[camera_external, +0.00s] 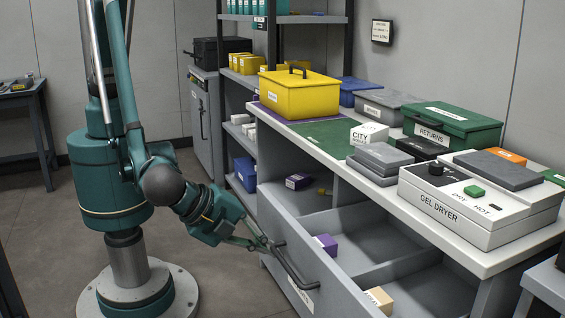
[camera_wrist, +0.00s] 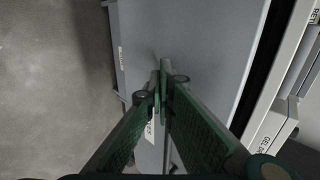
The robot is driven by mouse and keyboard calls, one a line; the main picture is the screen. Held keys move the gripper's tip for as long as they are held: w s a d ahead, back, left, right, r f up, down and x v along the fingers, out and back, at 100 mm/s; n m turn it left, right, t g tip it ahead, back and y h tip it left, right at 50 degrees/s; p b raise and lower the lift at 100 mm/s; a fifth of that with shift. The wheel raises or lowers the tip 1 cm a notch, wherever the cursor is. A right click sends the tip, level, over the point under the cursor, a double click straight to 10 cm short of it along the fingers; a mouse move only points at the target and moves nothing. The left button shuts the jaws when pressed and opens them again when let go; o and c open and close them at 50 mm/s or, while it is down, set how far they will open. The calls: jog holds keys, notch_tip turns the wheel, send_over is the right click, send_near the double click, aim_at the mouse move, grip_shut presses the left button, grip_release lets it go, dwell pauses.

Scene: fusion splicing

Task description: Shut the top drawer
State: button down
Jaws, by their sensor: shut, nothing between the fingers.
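The top drawer (camera_external: 325,268) stands pulled out from the grey workbench, its inside open to view. Its grey front carries a dark bar handle (camera_external: 292,268) and a white label. My gripper (camera_external: 268,245) is at the far end of the handle, close against the drawer front. The external view does not show clearly whether it touches. In the wrist view my gripper (camera_wrist: 165,68) has its fingers together with nothing between them, in front of a broad grey panel (camera_wrist: 205,40). The fingers hide part of a white label there.
The drawer holds a purple box (camera_external: 326,244) and a tan box (camera_external: 378,300). On the worktop are a gel dryer (camera_external: 450,218), a yellow case (camera_external: 300,97) and a green returns box (camera_external: 440,118).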

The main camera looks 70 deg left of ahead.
jog(key=w+b, duration=0.1)
jog(key=w, duration=2.2)
jog(key=shift+w+r, duration=0.1)
jog(key=s+f+p+v, duration=0.1)
jog(key=s+f+v, duration=0.1)
jog(key=v, duration=1.1)
jog(key=shift+s+f, duration=0.15)
